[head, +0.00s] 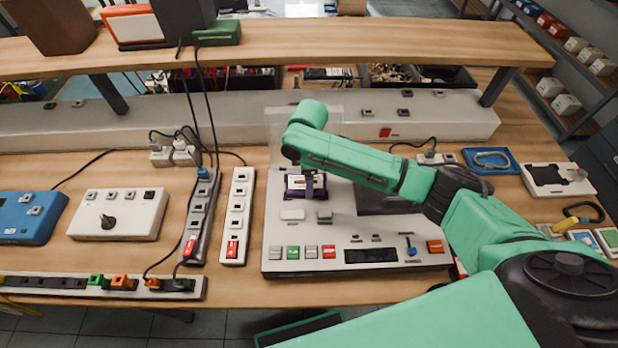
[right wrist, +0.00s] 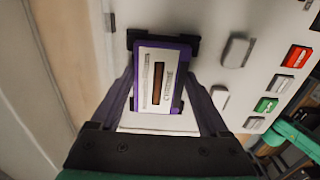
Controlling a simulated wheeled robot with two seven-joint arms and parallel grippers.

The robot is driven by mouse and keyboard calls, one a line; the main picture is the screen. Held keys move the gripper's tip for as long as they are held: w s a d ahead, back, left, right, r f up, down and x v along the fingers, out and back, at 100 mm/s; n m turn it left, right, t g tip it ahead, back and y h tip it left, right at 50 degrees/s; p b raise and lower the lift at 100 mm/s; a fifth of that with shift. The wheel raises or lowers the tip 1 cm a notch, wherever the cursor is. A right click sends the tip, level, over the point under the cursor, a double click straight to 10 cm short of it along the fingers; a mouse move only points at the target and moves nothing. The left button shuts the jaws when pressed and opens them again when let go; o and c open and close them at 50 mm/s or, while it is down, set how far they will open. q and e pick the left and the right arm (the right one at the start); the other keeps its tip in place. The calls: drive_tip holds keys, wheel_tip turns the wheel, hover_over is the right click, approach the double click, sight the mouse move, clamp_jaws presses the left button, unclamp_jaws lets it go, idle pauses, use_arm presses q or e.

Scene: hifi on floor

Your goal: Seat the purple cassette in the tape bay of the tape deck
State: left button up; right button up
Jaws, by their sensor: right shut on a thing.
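The tape deck (head: 335,218) is a light grey panel lying on the bench. The purple cassette (right wrist: 157,80), with a pale label and brown window, is at the deck's upper left, over the black-cornered tape bay (right wrist: 192,42). In the head view the cassette (head: 296,190) is partly hidden by my right gripper (head: 311,186). In the right wrist view that gripper (right wrist: 160,88) has a finger along each side of the cassette and is shut on it. I cannot tell whether the cassette touches the bay floor. My left gripper is not in view.
A clear raised lid (head: 290,125) stands behind the bay. Deck buttons (head: 310,251) line its front. Power strips (head: 237,215) and a control box (head: 118,214) lie to the left. A shelf (head: 290,45) spans the back. Bare wood shows between the items.

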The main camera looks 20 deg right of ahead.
drive_tip(key=shift+f, duration=0.1)
drive_tip(key=o, duration=1.2)
wheel_tip(320, 180, up, 21)
drive_tip(key=p, duration=0.6)
drive_tip(key=shift+f+p, duration=0.2)
drive_tip(key=shift+p, duration=0.2)
